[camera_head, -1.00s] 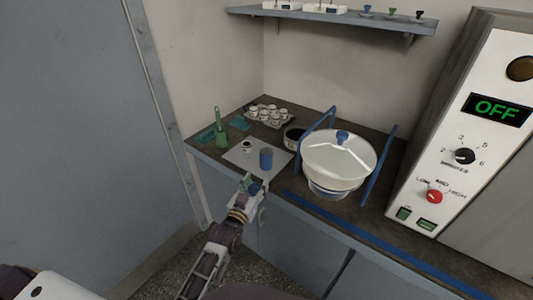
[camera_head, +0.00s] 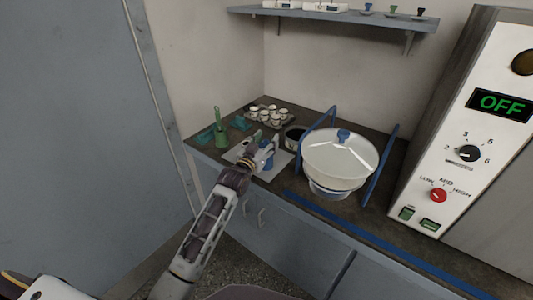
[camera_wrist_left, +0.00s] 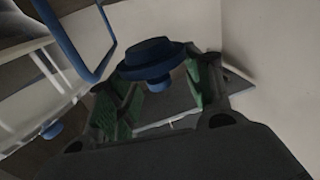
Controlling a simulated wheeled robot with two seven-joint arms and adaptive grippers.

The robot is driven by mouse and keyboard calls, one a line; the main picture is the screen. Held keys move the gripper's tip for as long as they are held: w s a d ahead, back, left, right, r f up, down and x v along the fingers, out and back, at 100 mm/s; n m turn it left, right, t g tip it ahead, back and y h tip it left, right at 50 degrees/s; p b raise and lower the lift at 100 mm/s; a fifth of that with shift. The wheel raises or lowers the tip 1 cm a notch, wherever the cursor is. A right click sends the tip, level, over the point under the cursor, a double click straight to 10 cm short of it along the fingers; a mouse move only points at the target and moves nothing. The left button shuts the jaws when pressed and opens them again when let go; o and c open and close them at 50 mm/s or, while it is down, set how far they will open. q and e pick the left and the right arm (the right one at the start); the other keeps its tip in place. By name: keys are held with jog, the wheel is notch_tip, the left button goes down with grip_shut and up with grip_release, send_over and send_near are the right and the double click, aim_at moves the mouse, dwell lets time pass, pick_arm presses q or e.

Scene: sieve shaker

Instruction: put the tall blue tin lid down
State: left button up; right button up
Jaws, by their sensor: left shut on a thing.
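The blue lid (camera_wrist_left: 150,55), a round disc with a smaller stub, shows between the green finger pads of my left gripper (camera_wrist_left: 160,82) in the left wrist view. The left gripper is shut on it. In the head view the left gripper (camera_head: 264,149) is over the light mat (camera_head: 271,175) on the bench, at the blue tin's place. Blue shows at the gripper there, but lid and tin are hard to tell apart. Whether the lid touches the tin cannot be told. My right gripper is not in view.
A tray of small white jars (camera_head: 270,115) is behind. A dark-topped container (camera_head: 295,137) and the large white lidded bowl (camera_head: 339,160) between blue rails (camera_head: 379,165) stand to the right.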

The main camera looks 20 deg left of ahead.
pick_arm(q)
jog(key=w+r, duration=0.3)
jog(key=r, duration=0.2)
jog(key=shift+w+a+r+b, duration=0.15)
jog(key=shift+w+a+b, duration=0.15)
jog(key=shift+w+a, duration=0.15)
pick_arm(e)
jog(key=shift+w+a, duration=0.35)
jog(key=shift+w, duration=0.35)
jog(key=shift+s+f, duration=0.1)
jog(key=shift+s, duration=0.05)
pick_arm(q)
notch_tip(320, 180, down, 5)
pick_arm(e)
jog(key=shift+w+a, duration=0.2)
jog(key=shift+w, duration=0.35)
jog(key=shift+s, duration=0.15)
